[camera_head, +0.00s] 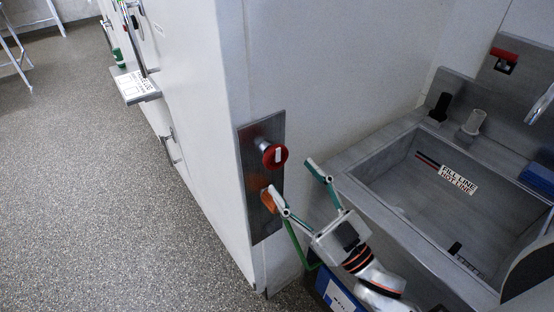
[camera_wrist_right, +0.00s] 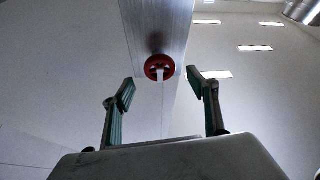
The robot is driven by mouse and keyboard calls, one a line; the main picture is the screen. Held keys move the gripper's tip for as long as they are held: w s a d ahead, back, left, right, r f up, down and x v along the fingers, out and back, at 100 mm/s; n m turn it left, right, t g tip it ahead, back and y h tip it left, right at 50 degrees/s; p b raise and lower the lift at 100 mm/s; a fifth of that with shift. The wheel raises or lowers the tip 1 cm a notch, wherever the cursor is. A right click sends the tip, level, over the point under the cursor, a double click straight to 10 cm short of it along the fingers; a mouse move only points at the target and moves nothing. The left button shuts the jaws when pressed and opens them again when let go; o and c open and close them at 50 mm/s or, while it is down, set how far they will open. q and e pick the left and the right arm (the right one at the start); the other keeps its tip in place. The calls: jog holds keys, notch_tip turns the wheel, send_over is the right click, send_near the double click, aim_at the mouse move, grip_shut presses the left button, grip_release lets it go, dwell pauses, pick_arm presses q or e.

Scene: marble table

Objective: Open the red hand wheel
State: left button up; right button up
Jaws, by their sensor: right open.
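The red hand wheel (camera_head: 274,156) is mounted on a grey metal plate (camera_head: 246,160) on the end of a white wall, with a white mark on its face. In the right wrist view the wheel (camera_wrist_right: 159,67) shows ahead, centred between the fingertips. My right gripper (camera_head: 290,176) is open and empty, its fingers spread, just below and to the right of the wheel in the head view. It also shows in the right wrist view (camera_wrist_right: 160,88). It appears apart from the wheel. My left gripper is in neither view.
An orange-brown round part (camera_head: 268,201) sits lower on the plate, partly behind a finger of mine. A metal sink (camera_head: 352,170) stands at the right, with a blue object (camera_head: 338,293) below it. Speckled floor (camera_head: 110,190) lies open at the left.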

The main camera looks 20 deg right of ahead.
aim_at(279, 161)
jog(key=p+x, duration=0.1)
jog(key=x, duration=0.5)
jog(key=shift+w+a+r, duration=0.1)
jog(key=shift+w, duration=0.2)
jog(key=c, duration=1.1)
